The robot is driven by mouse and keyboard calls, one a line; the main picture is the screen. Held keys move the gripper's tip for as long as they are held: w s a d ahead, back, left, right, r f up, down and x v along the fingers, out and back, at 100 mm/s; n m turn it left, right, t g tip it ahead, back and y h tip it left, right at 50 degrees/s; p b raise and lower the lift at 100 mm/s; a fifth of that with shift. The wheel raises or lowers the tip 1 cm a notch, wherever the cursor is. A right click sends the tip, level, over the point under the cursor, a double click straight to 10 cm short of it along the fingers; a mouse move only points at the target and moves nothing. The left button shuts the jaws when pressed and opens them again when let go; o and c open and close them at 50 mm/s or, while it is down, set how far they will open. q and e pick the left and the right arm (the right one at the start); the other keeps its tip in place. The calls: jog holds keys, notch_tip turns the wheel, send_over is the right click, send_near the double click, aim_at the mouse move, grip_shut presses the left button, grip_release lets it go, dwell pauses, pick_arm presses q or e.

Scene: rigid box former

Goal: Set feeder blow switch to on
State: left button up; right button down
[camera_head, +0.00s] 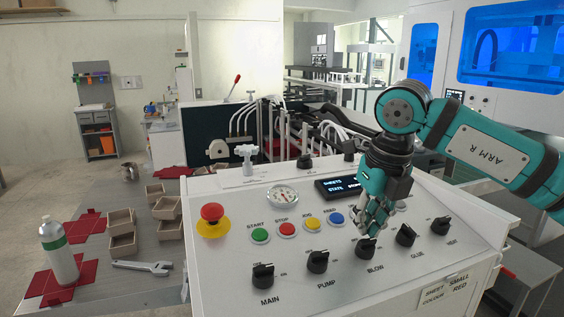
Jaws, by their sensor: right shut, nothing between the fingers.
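The blow switch (365,249) is a black rotary knob on the sloping white control panel (340,285), above the label BLOW. My right gripper (371,230) reaches down from the right, shut and empty, with its fingertips right at the upper side of this knob. I cannot tell whether they touch it. The fingers partly cover the knob, so its set position is unclear. My left gripper is not in view.
The main (263,276) and pump (317,262) knobs stand to the left, the glue (405,236) and heat (441,226) knobs to the right. Behind are coloured push buttons, a red emergency stop (212,213), a gauge (282,196) and a small display (345,187).

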jog(key=shift+w, duration=0.1)
dwell(0.4)
jog(key=shift+w+d+r, duration=0.1)
jog(key=shift+w+r, duration=0.05)
jog(key=shift+w, duration=0.15)
jog(key=p+v, duration=0.3)
jog(key=v, duration=0.3)
jog(key=shift+s, duration=0.1)
